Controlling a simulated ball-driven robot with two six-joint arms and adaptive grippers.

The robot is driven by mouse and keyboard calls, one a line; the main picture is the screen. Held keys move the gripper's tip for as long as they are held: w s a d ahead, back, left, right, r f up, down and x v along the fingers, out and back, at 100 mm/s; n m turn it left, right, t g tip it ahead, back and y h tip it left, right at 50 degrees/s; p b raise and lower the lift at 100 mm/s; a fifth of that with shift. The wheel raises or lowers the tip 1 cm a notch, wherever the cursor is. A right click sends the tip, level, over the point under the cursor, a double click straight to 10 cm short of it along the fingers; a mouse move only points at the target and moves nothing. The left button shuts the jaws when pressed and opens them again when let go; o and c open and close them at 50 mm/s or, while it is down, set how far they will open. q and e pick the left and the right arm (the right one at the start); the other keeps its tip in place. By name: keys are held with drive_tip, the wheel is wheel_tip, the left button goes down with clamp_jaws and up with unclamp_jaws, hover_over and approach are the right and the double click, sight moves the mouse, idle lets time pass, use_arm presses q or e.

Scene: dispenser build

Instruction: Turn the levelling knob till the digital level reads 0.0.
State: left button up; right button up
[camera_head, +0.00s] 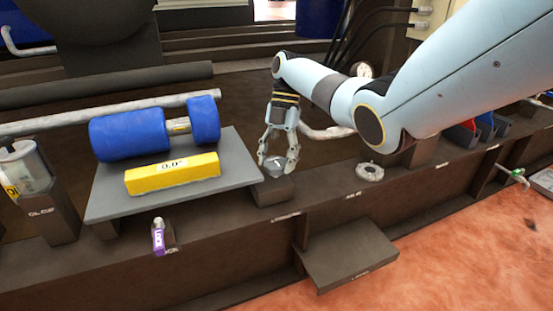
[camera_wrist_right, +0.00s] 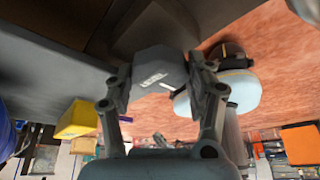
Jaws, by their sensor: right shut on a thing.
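The levelling knob (camera_head: 276,170), grey and faceted, sits on a dark block at the right end of the grey tilting plate (camera_head: 240,172). My right gripper (camera_head: 278,160) comes down over the knob with a finger on each side and is shut on it. In the right wrist view the knob (camera_wrist_right: 153,79) shows a small label between the two fingers. The yellow digital level (camera_head: 172,173) lies on the plate and its display reads 0.0°. It also shows in the right wrist view (camera_wrist_right: 77,119). My left gripper is not in view.
A blue roller (camera_head: 130,134) lies on the plate behind the level. A purple lock tag (camera_head: 158,238) hangs at the front edge. A metal ring (camera_head: 369,172) lies right of the knob, and a glass jar (camera_head: 22,165) stands at the left.

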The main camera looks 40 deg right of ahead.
drive_tip(key=o, duration=1.2)
